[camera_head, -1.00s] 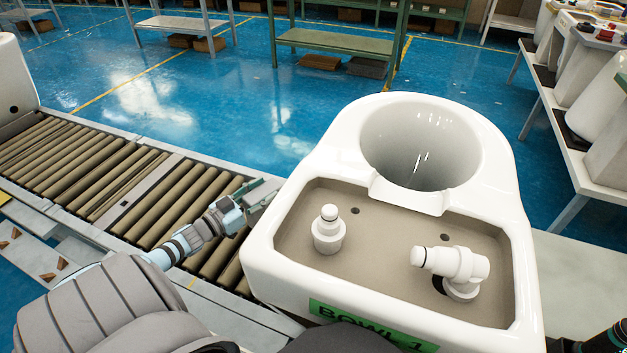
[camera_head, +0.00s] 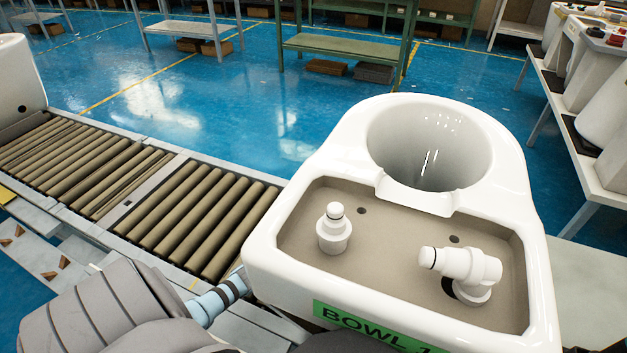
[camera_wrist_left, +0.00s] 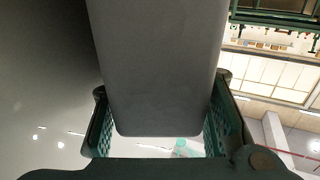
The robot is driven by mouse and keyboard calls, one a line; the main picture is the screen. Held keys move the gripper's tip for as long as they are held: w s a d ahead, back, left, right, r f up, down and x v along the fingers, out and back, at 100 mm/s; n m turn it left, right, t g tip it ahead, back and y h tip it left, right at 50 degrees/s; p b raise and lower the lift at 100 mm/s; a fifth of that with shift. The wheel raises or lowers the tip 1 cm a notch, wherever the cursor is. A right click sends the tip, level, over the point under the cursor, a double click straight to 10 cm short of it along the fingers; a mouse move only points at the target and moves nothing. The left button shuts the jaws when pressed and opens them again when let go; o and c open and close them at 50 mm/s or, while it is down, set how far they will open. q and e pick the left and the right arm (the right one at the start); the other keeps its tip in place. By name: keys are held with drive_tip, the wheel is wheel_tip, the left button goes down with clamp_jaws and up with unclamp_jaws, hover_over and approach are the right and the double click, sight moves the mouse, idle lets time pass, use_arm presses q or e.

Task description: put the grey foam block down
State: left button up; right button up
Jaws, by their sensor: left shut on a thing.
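The grey foam block (camera_wrist_left: 155,60) fills the upper middle of the left wrist view, between the two dark green fingers. My left gripper (camera_wrist_left: 160,115) is shut on it. In the head view my left forearm runs behind the near left corner of the white toilet bowl, so the gripper and block are hidden there. What lies under the block cannot be told. My right gripper is not in view.
The white toilet bowl (camera_head: 545,255), with two white fittings (camera_head: 333,230) (camera_head: 465,268) in its recess, stands close in front. The roller conveyor (camera_head: 190,215) runs to its left, with bare rollers. In the left wrist view a smooth grey surface (camera_wrist_left: 45,80) is close on the left.

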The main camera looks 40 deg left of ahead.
use_arm(q)
drive_tip(key=shift+r, duration=0.15)
drive_tip(key=o, duration=0.6)
drive_tip(key=shift+f, duration=0.2)
drive_tip(key=shift+o, duration=0.3)
drive_tip(key=shift+r, duration=0.1)
drive_tip(key=shift+s+r, duration=0.15)
drive_tip(key=s+a+p, duration=0.1)
drive_tip(key=s+p, duration=0.2)
drive_tip(key=s, duration=0.8)
drive_tip(key=shift+s, duration=0.4)
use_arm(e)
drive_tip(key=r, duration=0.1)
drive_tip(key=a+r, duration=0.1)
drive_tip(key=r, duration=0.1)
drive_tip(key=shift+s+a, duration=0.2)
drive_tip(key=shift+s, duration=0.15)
use_arm(q)
drive_tip(key=shift+a, duration=0.1)
